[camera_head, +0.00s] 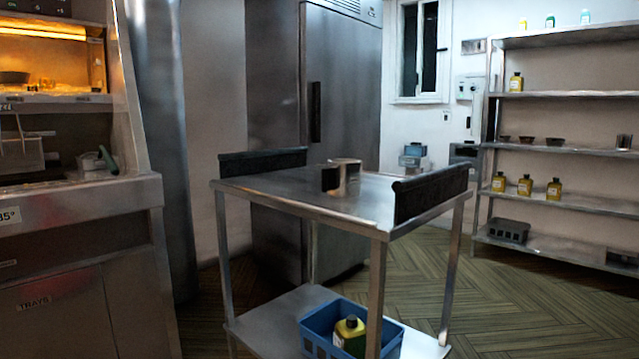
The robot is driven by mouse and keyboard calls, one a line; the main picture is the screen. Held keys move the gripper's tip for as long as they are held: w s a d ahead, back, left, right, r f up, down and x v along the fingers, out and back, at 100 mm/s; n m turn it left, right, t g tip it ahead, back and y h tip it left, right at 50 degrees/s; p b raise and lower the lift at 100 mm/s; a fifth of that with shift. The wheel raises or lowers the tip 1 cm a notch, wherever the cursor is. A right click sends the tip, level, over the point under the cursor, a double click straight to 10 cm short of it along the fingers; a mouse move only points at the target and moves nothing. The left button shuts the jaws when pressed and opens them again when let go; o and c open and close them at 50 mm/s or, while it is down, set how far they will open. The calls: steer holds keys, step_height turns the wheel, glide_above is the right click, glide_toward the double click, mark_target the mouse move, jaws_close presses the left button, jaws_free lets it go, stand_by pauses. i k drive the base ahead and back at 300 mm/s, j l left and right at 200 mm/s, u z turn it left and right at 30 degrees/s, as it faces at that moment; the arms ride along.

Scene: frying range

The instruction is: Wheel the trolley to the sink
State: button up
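The trolley (290,195) stands upright in the middle of the view, close in front of me. It has a steel top, a lower shelf, and a black bar at its left end (262,161) and its right end (431,193). A small metal container (346,176) with a dark part on its left sits on the top. A blue crate (316,336) with a yellow-capped bottle (349,331) in it is on the lower shelf. My gripper is not in view. I cannot make out a sink here.
A steel frying counter (80,205) stands close on the left. A tall steel fridge (345,90) is behind the trolley. Shelving (560,96) with several bottles and a dark crate (508,230) lines the right wall. The patterned floor (510,300) right of the trolley is clear.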

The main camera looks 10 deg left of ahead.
mark_target(387, 208)
steer(key=i+j+z, duration=0.35)
steer(key=j, duration=1.05)
steer(key=i+j+z, duration=0.3)
steer(key=j, duration=1.15)
steer(key=j+z, duration=0.35)
steer(key=j, duration=1.1)
steer(key=l, duration=0.25)
steer(key=k+l, duration=0.15)
